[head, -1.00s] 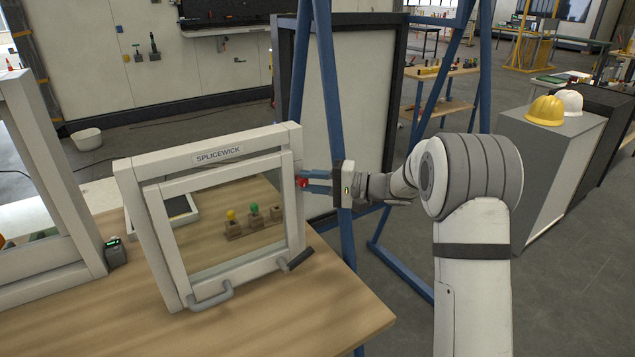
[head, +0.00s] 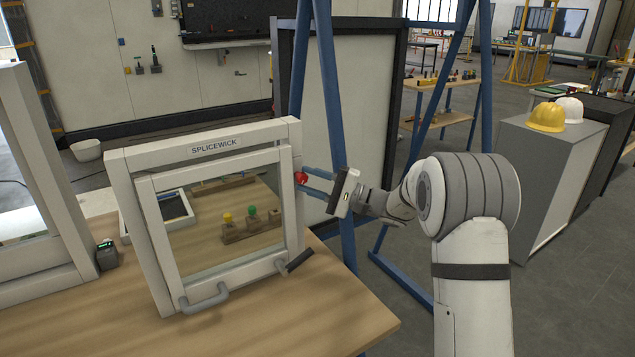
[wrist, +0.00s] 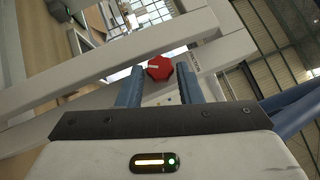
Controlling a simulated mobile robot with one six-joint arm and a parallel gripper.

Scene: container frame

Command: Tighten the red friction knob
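The red friction knob (head: 301,178) sits on the right upright of the white window frame (head: 122,180) labelled SPLICEWICK. In the wrist view the knob (wrist: 159,68) is faceted, with a pale mark on its face. My gripper (head: 312,181) is to the right of the frame, its blue fingers pointing at the knob. In the wrist view my gripper (wrist: 157,70) is open, with the knob between and around the level of its fingertips. A gap shows on each side of the knob, so neither finger appears to touch it. The gripper body is tilted.
The frame stands on a wooden table (head: 330,305). A grey handle (head: 207,298) and a dark lever (head: 299,260) are on its lower edge. A blue stand (head: 335,120) with a pale panel is close behind my gripper. A small dark device (head: 107,256) stands left of the frame.

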